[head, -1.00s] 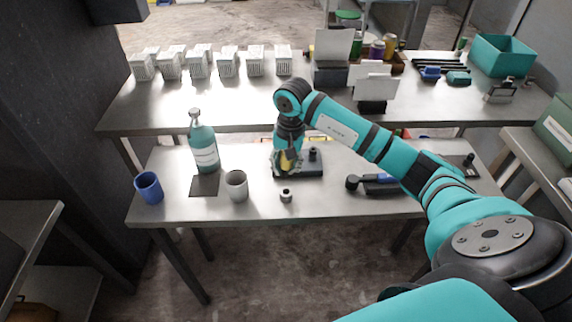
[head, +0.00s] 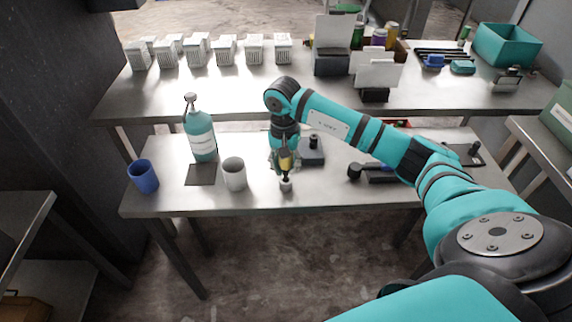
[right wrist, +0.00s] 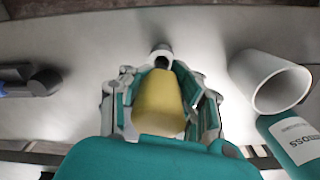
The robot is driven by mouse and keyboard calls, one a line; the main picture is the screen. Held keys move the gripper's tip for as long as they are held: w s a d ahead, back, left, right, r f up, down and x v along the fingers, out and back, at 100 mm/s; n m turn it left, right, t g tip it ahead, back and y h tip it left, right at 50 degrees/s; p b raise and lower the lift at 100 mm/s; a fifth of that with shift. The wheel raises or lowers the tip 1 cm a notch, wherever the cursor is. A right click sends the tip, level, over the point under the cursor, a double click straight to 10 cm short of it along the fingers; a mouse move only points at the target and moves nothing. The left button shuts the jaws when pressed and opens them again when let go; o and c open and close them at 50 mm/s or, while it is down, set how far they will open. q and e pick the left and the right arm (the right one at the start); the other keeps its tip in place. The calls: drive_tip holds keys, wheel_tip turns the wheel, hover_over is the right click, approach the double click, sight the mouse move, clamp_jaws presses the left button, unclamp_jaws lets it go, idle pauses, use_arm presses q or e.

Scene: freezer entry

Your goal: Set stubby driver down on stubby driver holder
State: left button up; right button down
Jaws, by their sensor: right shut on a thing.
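The stubby driver, with a yellow handle (head: 285,162) and a dark lower end, is upright in my right gripper (head: 284,158). In the right wrist view the yellow handle (right wrist: 158,102) sits between the teal and grey fingers of the gripper (right wrist: 163,92). The stubby driver holder, a small grey cylinder (head: 286,187), stands near the front edge of the bench. The driver's lower end is at or just above it; I cannot tell whether they touch. The holder's dark opening shows in the right wrist view (right wrist: 161,54), just beyond the handle. My left gripper is not in view.
A grey cup (head: 233,175), a teal bottle (head: 201,138) and a blue cup (head: 142,177) stand left of the holder. A dark block with a post (head: 313,153) is behind it. A black and blue tool (head: 372,173) lies to the right.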

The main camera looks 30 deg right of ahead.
sight(286, 174)
drive_tip(key=shift+b, duration=0.7)
idle(1.3)
drive_tip(key=shift+f+b, duration=1.6)
drive_tip(key=shift+f, duration=0.2)
drive_tip(key=c, duration=1.4)
unclamp_jaws()
drive_tip(key=o, duration=0.5)
drive_tip(key=shift+f, duration=0.1)
